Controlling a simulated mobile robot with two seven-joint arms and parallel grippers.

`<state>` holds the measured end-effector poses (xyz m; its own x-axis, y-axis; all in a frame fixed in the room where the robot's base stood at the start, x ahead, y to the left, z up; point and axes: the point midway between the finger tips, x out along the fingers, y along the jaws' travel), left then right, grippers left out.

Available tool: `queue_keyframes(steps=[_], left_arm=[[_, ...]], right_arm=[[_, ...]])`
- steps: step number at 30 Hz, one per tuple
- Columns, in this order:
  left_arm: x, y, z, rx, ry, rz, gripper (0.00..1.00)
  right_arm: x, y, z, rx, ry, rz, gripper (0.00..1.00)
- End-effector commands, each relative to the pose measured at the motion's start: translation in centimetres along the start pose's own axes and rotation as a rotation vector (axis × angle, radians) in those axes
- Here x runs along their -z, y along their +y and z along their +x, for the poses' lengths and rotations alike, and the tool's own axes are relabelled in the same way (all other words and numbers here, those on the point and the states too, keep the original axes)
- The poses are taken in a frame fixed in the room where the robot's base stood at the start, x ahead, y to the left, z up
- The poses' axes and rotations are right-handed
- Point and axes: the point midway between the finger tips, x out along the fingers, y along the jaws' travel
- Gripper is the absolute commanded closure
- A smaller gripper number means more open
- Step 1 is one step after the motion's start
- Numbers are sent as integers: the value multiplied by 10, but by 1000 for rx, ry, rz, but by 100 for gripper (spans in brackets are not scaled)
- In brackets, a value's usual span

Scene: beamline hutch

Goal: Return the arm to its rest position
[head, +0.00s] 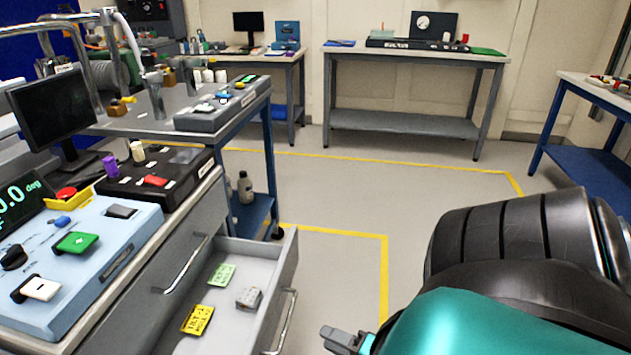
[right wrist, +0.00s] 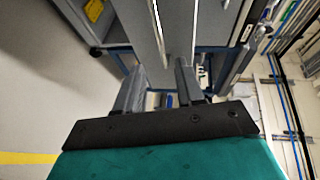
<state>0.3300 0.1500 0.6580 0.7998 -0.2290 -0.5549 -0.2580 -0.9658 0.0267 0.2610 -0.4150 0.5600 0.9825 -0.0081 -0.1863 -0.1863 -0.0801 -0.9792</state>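My right arm, black and teal, fills the lower right of the head view. Its gripper (head: 345,340) shows only in part at the bottom edge, just right of an open drawer (head: 288,262). In the right wrist view the two grey fingers of my right gripper (right wrist: 160,85) stand apart, and I see nothing held between them. Grey and blue furniture lies beyond the fingertips. My left arm and gripper are not in view.
The open drawer holds a green card (head: 222,275), a yellow card (head: 197,319) and a grey block (head: 249,298). A light-blue control box (head: 115,272) sits on the bench at left. Clear floor with yellow lines (head: 385,270) lies ahead, towards a far table (head: 415,54).

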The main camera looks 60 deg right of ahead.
Motion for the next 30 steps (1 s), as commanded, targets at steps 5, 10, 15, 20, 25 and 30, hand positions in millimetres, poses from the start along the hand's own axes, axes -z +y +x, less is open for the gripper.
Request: queue_keyframes(steps=[5,10,15,20,25,30], left_arm=[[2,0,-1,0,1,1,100],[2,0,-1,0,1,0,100],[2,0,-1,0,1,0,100],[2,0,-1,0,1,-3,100],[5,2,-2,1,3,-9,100],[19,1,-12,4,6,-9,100]], right_arm=[[0,0,-13,1,1,1,62],[0,0,-14,1,1,0,62],[0,0,-13,1,0,0,62],[0,0,-13,1,0,0,62],[-3,-2,-12,-3,-3,-14,62],[-36,-22,-1,-54,-37,-182,62]])
